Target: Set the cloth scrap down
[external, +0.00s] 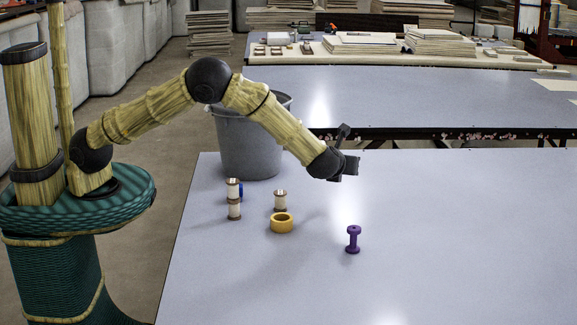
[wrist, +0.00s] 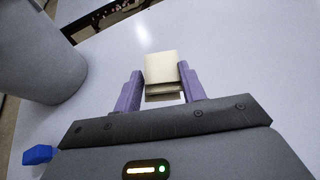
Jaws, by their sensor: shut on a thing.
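A cream, folded-looking piece, which I take to be the cloth scrap (wrist: 163,68), sits between the two purple fingers of my gripper (wrist: 160,88) in the wrist view. The fingers press on its sides, and layered edges show at its near end. In the external view my gripper (external: 347,165) is raised above the far middle of the near table (external: 440,250), right of the grey bin. The scrap cannot be made out there; the dark gripper body hides it.
The grey bin (external: 250,145) stands at the table's far left edge. Thread spools (external: 234,210), another spool (external: 280,200), a blue item (wrist: 38,155), a yellow ring (external: 282,223) and a purple spool (external: 353,240) stand on the table. Its right side is clear.

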